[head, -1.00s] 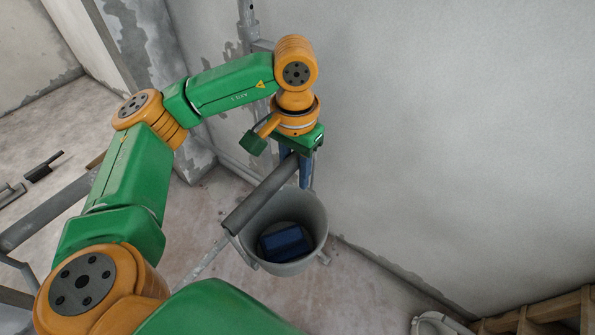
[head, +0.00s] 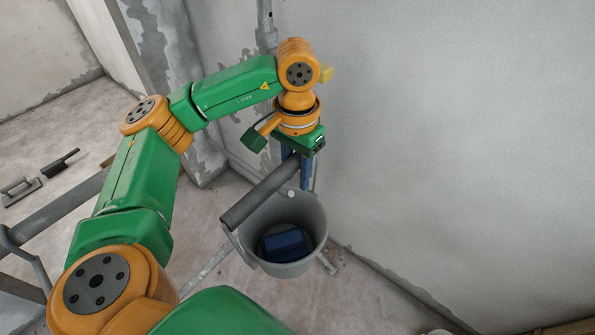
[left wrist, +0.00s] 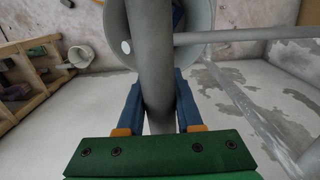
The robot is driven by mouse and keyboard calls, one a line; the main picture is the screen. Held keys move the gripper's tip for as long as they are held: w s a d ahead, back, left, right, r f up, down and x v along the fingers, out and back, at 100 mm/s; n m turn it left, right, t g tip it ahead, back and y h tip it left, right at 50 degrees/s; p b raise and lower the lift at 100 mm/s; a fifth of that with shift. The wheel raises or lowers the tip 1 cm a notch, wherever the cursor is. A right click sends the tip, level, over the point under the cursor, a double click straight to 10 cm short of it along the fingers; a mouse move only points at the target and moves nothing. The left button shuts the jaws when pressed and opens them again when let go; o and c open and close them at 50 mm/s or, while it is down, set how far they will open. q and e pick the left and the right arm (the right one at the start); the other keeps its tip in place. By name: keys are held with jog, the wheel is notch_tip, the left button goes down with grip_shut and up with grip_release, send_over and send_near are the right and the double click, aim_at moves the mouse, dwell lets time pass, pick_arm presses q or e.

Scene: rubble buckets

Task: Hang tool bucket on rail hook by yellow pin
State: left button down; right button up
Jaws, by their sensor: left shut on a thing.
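My left gripper (head: 297,172) has blue fingers shut around the thick grey handle grip (head: 258,195) of the tool bucket. The grey bucket (head: 312,222) hangs below it, mouth up, with a dark blue block (head: 285,245) inside. In the left wrist view, the grip (left wrist: 152,60) runs between the two fingers (left wrist: 160,108) and the bucket (left wrist: 115,22) shows behind it. A small yellow piece (head: 326,74), perhaps the yellow pin, shows just right of my wrist joint, which partly covers it. The hook itself cannot be made out. My right gripper is out of view.
A grey vertical pipe (head: 265,22) stands by the wall behind my arm. The plastered wall (head: 450,140) on the right is bare. Trowel-like tools (head: 60,162) lie on the floor at left. In the left wrist view, a wooden frame (left wrist: 35,75) and a pale bucket (left wrist: 82,57) appear at left.

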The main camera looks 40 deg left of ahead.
pick_arm(q)
jog(key=shift+a, duration=0.1)
dwell(0.5)
jog(key=shift+w+a, duration=0.1)
jog(key=shift+a, duration=1.1)
jog(key=shift+f+b, duration=0.75)
jog(key=shift+b, duration=0.05)
jog(key=shift+c, duration=2.4)
grip_release()
